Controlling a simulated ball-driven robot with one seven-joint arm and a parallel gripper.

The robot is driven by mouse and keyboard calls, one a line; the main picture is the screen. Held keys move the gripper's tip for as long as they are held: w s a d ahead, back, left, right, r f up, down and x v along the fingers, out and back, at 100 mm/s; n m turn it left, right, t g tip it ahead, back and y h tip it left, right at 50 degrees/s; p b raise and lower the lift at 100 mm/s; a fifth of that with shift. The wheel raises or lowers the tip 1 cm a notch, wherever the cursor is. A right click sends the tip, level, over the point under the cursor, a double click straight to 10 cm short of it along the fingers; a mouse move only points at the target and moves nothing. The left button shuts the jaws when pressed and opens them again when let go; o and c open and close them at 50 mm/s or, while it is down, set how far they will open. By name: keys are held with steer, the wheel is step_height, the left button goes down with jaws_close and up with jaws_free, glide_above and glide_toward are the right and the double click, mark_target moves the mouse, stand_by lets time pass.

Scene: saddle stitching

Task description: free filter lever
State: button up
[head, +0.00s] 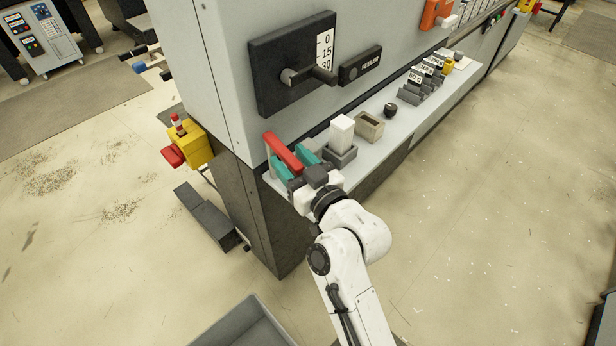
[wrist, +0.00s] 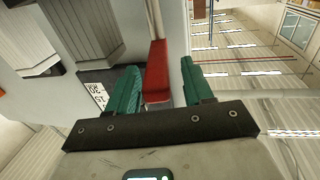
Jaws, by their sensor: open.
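A red lever handle (head: 282,150) stands at the near end of the machine's shelf, beside the machine's corner. I cannot read a name on it. In the wrist view the red handle (wrist: 157,75) lies between the two teal fingers, on a pale rod. My gripper (head: 294,158) is open around it, with a gap visible at least on the right side; it also shows in the wrist view (wrist: 160,88). I cannot tell whether the left finger touches the handle. The handle's lower end is hidden behind the gripper body.
A white block (head: 341,133) in a grey holder stands close right of my gripper. A beige tray (head: 369,127) and black knob (head: 390,110) follow along the shelf.

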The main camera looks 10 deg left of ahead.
steer(key=b+v, duration=0.2)
steer(key=v, duration=0.7)
steer(key=shift+s, duration=0.15)
steer(key=shift+d, duration=0.1)
